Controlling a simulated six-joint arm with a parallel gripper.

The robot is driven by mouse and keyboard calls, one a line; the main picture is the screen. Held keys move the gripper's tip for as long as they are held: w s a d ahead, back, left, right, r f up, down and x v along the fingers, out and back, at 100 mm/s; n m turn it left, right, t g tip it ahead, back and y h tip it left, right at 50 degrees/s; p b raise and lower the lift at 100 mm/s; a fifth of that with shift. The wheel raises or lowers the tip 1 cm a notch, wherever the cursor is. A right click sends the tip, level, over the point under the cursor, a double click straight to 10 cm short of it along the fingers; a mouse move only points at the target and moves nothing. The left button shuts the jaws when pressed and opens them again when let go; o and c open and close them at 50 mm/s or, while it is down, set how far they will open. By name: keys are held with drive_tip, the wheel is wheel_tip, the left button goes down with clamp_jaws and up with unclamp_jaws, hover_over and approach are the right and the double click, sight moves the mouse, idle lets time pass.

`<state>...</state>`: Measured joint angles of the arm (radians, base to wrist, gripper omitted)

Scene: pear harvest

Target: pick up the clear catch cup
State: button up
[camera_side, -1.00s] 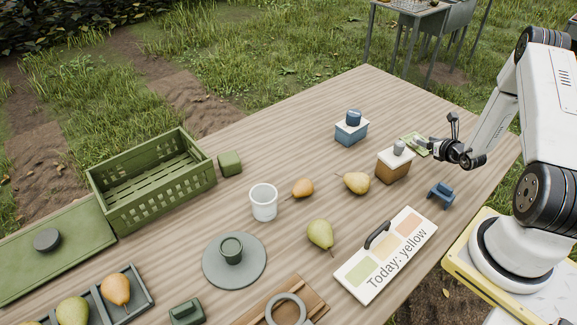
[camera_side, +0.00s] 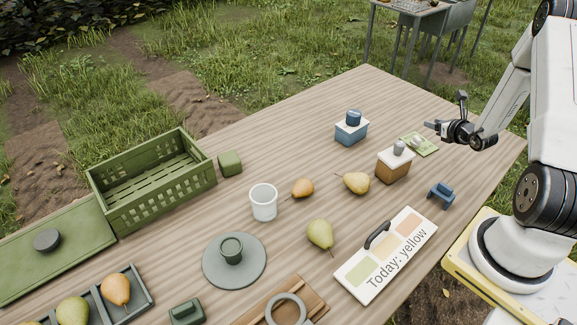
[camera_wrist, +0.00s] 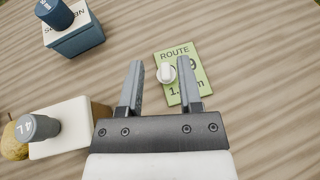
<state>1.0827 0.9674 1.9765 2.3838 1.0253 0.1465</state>
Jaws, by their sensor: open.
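The clear catch cup is most likely the pale, whitish cup (camera_side: 263,203), which stands upright on the table in the middle of the side view. It looks empty, and it is outside the wrist view. My gripper (camera_side: 431,126) is at the right of the side view, above the table and far from the cup. In the wrist view its two fingers (camera_wrist: 160,78) are apart, with nothing held between them. Beyond the fingertips lies a green route card (camera_wrist: 191,82) with a small white knob (camera_wrist: 166,73) on it.
Near my gripper are a brown box with a white top (camera_side: 393,166) and a blue box (camera_side: 351,130). Several pears, one of them green (camera_side: 320,234), lie around the cup. A green crate (camera_side: 150,185), a grey round plate (camera_side: 220,273) and a "Today: yellow" board (camera_side: 360,282) surround the middle.

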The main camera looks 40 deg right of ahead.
wheel_tip(320, 180, up, 4)
drive_tip(key=r, duration=0.1)
drive_tip(key=w+a+n+g+y, duration=0.1)
drive_tip(key=w+a+n+y, duration=0.5)
drive_tip(key=a+n, duration=0.4)
drive_tip(key=w+a+n+g+y, duration=0.1)
drive_tip(key=w+a+n+y, duration=0.4)
drive_tip(key=w+a+n, duration=0.4)
drive_tip(key=w+a+m+g+h, duration=0.25)
drive_tip(key=a+m+g, duration=0.25)
drive_tip(key=a+m, duration=1.1)
drive_tip(key=w+a+m+g+h, duration=0.2)
drive_tip(key=a+m+g+h, duration=0.25)
drive_tip(key=a+m, duration=1.15)
drive_tip(key=a+f+n+g+y, duration=0.1)
drive_tip(key=a+f+n, duration=0.3)
drive_tip(key=f, duration=0.1)
drive_tip(key=shift+s+f, duration=0.15)
drive_tip(key=shift+f, duration=0.25)
drive_tip(key=shift+f, duration=0.1)
drive_tip(key=shift+f, duration=1.2)
